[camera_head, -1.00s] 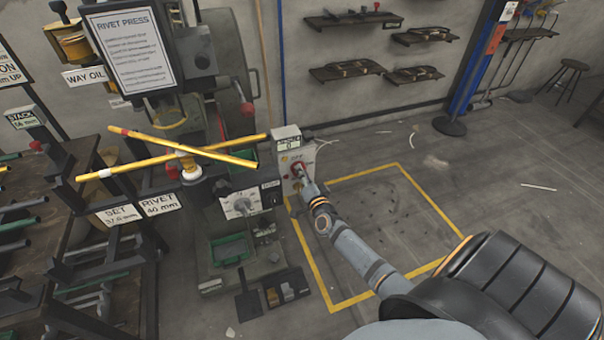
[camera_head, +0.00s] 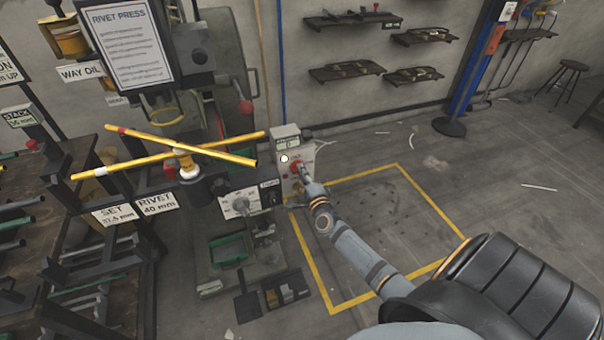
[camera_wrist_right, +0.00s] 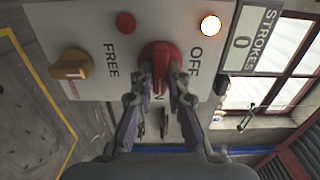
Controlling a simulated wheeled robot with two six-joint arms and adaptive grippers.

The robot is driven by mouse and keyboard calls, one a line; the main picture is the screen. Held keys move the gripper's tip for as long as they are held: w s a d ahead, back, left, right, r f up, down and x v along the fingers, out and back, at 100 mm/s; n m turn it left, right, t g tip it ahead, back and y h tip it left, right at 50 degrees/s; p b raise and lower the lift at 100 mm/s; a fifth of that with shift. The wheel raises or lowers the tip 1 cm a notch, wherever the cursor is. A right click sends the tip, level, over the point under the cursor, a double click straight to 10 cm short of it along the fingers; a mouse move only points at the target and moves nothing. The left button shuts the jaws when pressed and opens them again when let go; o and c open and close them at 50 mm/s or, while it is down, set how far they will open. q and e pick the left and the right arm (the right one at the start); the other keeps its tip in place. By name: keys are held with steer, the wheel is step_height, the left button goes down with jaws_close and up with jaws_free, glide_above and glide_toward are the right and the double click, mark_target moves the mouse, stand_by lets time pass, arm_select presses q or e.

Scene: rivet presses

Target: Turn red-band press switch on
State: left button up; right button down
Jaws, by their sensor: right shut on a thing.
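The control box (camera_head: 288,145) of the rivet press stands right of the press head, with a red switch knob (camera_head: 296,166) on its front. In the right wrist view the red knob (camera_wrist_right: 160,57) sits on a white panel, with "FREE" and "OFF" at its sides and a partly hidden label ending in "N" below. My right gripper (camera_wrist_right: 160,78) is shut on the knob, one finger at each side. In the head view my right gripper (camera_head: 304,176) reaches the box from the lower right. A round lamp (camera_wrist_right: 210,25) glows white near "OFF". My left gripper is out of view.
A yellow knob (camera_wrist_right: 70,64) and a dark red lamp (camera_wrist_right: 125,22) are on the same panel, beside a strokes counter (camera_wrist_right: 249,38) showing 0. Crossed yellow bars (camera_head: 215,152) stand left of the box. The yellow-outlined floor area (camera_head: 390,215) is clear of objects.

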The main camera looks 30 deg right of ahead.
steer(key=shift+f, duration=0.1)
stand_by(0.3)
steer(key=c, duration=1.3)
jaws_free()
steer(key=v, duration=1.2)
steer(key=shift+s, duration=0.1)
